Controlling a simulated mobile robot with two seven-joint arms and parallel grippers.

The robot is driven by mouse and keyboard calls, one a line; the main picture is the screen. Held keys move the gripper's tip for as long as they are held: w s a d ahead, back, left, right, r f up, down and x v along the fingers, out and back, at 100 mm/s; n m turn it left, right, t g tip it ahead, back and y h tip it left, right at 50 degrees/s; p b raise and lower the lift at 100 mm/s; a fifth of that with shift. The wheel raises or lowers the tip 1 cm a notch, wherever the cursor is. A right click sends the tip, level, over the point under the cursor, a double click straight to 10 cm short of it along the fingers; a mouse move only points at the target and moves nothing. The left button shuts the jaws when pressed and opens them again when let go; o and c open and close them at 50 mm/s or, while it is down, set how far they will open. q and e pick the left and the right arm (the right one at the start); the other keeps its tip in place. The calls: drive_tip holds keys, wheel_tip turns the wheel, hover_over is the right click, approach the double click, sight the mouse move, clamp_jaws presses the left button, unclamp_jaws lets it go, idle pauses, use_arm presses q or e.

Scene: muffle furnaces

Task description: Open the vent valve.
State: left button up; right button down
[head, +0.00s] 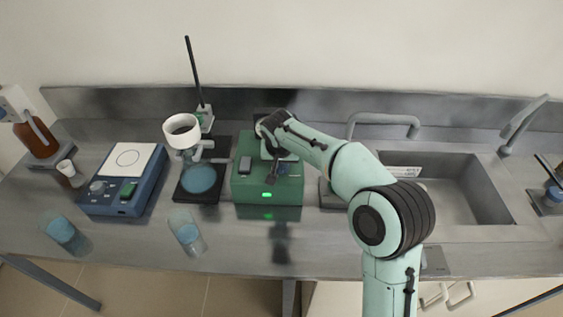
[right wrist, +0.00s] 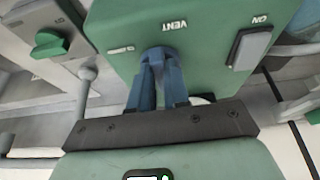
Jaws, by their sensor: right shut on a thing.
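The green box (head: 249,194) stands on the bench near the middle of the head view, with a lit green indicator (head: 267,195) on its front. In the right wrist view its top face (right wrist: 205,62) carries the word VENT. My right gripper (head: 272,172) reaches down onto this box. In the right wrist view its blue fingers (right wrist: 158,60) come together just below the VENT label. They are shut on the vent valve, which is mostly hidden between them, so its angle cannot be read. My left gripper is not in view.
A grey switch (right wrist: 249,47) marked ON sits beside the VENT label. Left of the box are a stand with a white cup (head: 182,127), a blue hotplate device (head: 122,190) and two beakers (head: 187,235). A sink (head: 455,185) lies right of my arm.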

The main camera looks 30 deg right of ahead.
idle(0.4)
drive_tip(key=c, duration=1.1)
unclamp_jaws()
drive_tip(key=v, duration=1.3)
drive_tip(key=shift+r+p, duration=0.3)
drive_tip(key=shift+p, duration=0.05)
drive_tip(key=shift+a, duration=0.1)
